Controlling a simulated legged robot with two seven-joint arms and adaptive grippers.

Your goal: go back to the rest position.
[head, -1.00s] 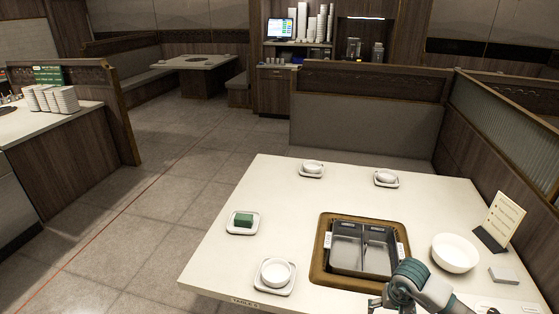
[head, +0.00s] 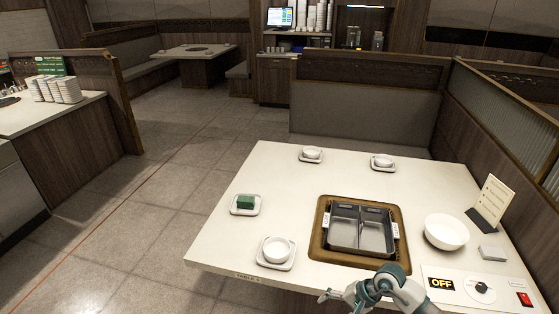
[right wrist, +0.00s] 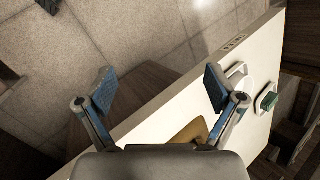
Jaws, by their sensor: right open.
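My right gripper (right wrist: 159,89) is open, its two blue-padded fingers spread wide with nothing between them in the right wrist view. In the head view my right arm comes in at the bottom right, and part of the gripper (head: 338,296) shows beside the table's front edge. The white table (head: 300,200) holds a divided grey pot (head: 361,229) in a brown-framed recess. My left gripper is not in view.
On the table are a white bowl (head: 446,231), a menu stand (head: 489,203), several saucers with small bowls, a green block (head: 245,202) on a saucer and an OFF panel (head: 441,283). The tiled floor (head: 150,215) at left is clear.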

